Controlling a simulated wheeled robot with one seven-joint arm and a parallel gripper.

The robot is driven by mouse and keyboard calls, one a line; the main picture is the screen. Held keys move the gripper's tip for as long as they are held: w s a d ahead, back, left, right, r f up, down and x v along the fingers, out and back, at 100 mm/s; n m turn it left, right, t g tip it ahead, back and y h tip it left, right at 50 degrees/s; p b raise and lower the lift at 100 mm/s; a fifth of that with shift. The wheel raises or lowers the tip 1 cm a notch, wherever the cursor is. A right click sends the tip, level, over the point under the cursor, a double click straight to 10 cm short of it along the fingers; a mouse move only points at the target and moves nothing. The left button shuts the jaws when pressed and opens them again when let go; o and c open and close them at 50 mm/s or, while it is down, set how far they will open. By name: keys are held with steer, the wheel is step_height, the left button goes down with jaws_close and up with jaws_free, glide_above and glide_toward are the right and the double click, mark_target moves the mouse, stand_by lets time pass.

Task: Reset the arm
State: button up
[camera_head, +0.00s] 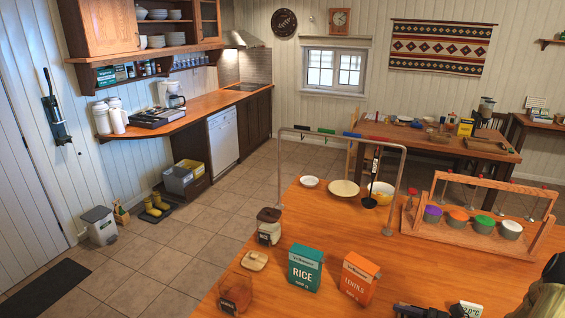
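A rounded beige and dark part (545,298), which looks like part of my arm, is cut off at the lower right corner. A dark shape (420,311) lies at the bottom edge over the wooden table (330,215). It may be the end of my arm, but it is mostly cut off. No fingertips can be made out, so I cannot see whether my gripper is open or holds anything.
A teal rice box (305,268), an orange lentils box (358,277) and a jar (269,227) stand near the table's left side. A metal rack (281,165) holds a hanging ladle (371,185) beside a yellow bowl (382,192). A wooden stand (455,238) with several colored cups is right.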

steer(key=s+a+n+g+h+b, duration=0.3)
steer(key=a+n+h, duration=0.3)
steer(key=n, duration=0.5)
steer(key=s+a+n+g+h+b, duration=0.2)
steer(key=s+a+n+h+b, duration=0.3)
steer(key=n, duration=0.7)
steer(key=shift+s+a+n+g+h+b, duration=0.3)
steer(key=shift+a+g+h+b, duration=0.1)
steer(key=shift+a+h, duration=1)
steer(key=shift+c, duration=0.3)
